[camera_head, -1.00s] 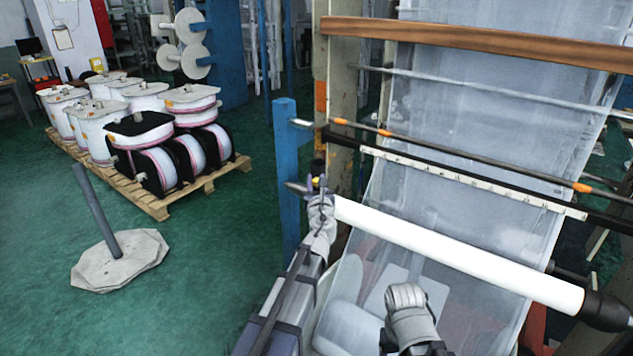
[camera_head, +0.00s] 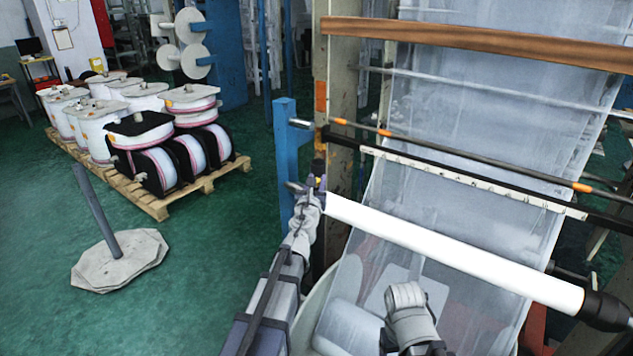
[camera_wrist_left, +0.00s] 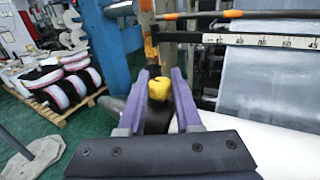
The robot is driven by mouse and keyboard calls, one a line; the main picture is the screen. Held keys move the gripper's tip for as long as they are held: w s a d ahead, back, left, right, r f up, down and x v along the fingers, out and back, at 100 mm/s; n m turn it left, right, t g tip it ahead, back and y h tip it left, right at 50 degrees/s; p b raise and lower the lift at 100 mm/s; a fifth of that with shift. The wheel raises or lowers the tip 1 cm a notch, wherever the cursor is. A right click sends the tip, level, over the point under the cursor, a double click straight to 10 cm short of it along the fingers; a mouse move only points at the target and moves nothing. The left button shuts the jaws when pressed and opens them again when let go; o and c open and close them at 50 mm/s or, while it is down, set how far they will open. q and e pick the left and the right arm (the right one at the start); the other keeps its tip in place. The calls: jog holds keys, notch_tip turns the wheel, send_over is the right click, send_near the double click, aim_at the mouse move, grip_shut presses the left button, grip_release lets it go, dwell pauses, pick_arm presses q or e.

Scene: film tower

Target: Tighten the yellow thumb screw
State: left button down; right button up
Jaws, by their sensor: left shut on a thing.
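The yellow thumb screw (camera_wrist_left: 159,88) shows in the left wrist view, between the two purple fingers of my left gripper (camera_wrist_left: 160,95). The fingers are shut on it, one on each side. In the head view my left gripper (camera_head: 314,187) is at the left end of the white roll (camera_head: 450,252), and the fingers mostly hide the screw there. A dark part sits just below the screw in the wrist view. My right arm is at the bottom of the head view, and its fingertips are not clear.
A blue post (camera_head: 286,160) stands just left of my left gripper. A black bar with a white ruled strip (camera_head: 470,185) runs above the roll, in front of clear film (camera_head: 470,110). A pallet (camera_head: 160,205) of spools stands at the left on open green floor.

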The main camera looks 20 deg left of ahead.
pick_arm(q)
jog(key=m+h, duration=0.2)
jog(key=h, duration=0.1)
jog(key=m+h, duration=0.2)
jog(key=h, duration=0.2)
jog(key=shift+w+a+m+g, duration=0.2)
jog(key=shift+m+g, duration=0.1)
jog(key=shift+m, duration=0.1)
jog(key=m+g+h, duration=0.1)
jog(key=m+h, duration=0.1)
jog(key=h, duration=0.1)
jog(key=m+g+h, duration=0.2)
jog(key=h, duration=0.1)
jog(key=shift+w+m+h, duration=0.1)
jog(key=shift+m+h, duration=0.2)
jog(key=shift+h, duration=0.1)
jog(key=m+g+h, duration=0.4)
jog(key=g, duration=0.1)
jog(key=shift+g, duration=0.4)
jog(key=shift+s+d+m+g+h, duration=0.1)
jog(key=shift+m+g+h, duration=0.45)
jog(key=shift+m+g, duration=0.6)
jog(key=shift+s+d+m+g+h, duration=0.1)
jog(key=shift+m+g+h, duration=0.55)
jog(key=shift+g, duration=0.8)
jog(key=shift+s+m, duration=0.1)
jog(key=shift+m, duration=0.2)
jog(key=c, duration=0.6)
grip_release()
